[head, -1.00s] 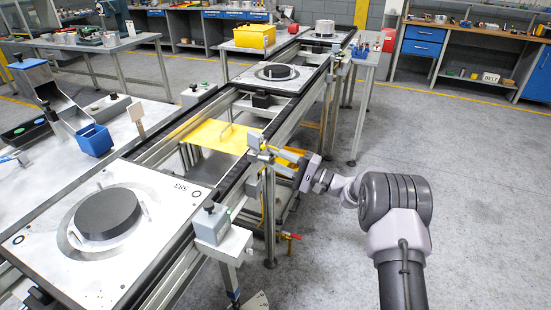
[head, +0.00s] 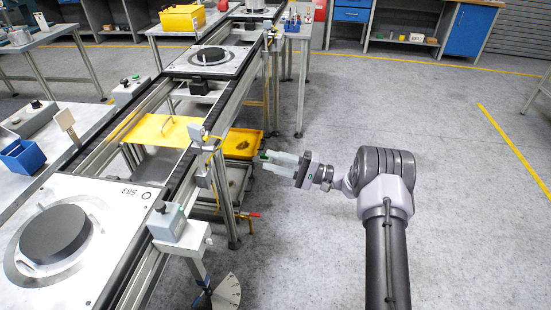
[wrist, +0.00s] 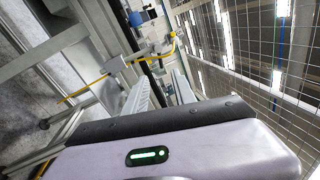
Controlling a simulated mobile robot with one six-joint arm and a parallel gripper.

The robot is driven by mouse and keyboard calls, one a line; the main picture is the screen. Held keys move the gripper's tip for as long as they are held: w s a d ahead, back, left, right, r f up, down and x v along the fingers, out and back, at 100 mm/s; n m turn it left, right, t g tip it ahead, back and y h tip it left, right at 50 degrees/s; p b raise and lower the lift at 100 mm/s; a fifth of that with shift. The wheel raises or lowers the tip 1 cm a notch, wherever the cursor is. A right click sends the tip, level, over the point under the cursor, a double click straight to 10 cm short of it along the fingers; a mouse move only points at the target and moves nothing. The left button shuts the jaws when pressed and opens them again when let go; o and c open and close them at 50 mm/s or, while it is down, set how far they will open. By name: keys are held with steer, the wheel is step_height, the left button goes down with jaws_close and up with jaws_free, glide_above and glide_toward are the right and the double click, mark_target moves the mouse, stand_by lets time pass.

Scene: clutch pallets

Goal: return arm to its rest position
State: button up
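My arm reaches left from its column at the right of the head view, over open floor. My gripper (head: 279,163) points left toward the conveyor frame, with clear space between its tips and the frame. Its two pale fingers stand apart with nothing between them. The wrist view also shows the fingers (wrist: 161,92), empty, beyond the grey gripper body with its green light.
The conveyor (head: 182,165) runs along the left. It carries a near pallet (head: 130,199) with a dark disc (head: 55,234) and a farther pallet (head: 233,57). A yellow plate (head: 165,130) and a yellow bin (head: 240,144) are left of my gripper. The right floor is clear.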

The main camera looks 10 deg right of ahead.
steer(key=shift+s+d+f, duration=0.15)
steer(key=shift+d, duration=0.1)
steer(key=s+a+r+n+g+h, duration=0.2)
steer(key=s+a+r+g+h, duration=0.25)
steer(key=s+r, duration=0.35)
steer(key=s+a+r+n+g+h, duration=0.1)
steer(key=s+a+r+g+h, duration=0.3)
steer(key=s+r, duration=0.45)
steer(key=s+d+t+h, duration=0.3)
steer(key=s+h, duration=0.1)
steer(key=s, duration=0.5)
steer(key=s+d+m+t+h, duration=0.1)
steer(key=s+d+t+h, duration=0.2)
steer(key=s, duration=0.7)
steer(key=shift+s+f+t+h, duration=0.35)
steer(key=shift+f+h, duration=0.1)
steer(key=shift+h, duration=0.2)
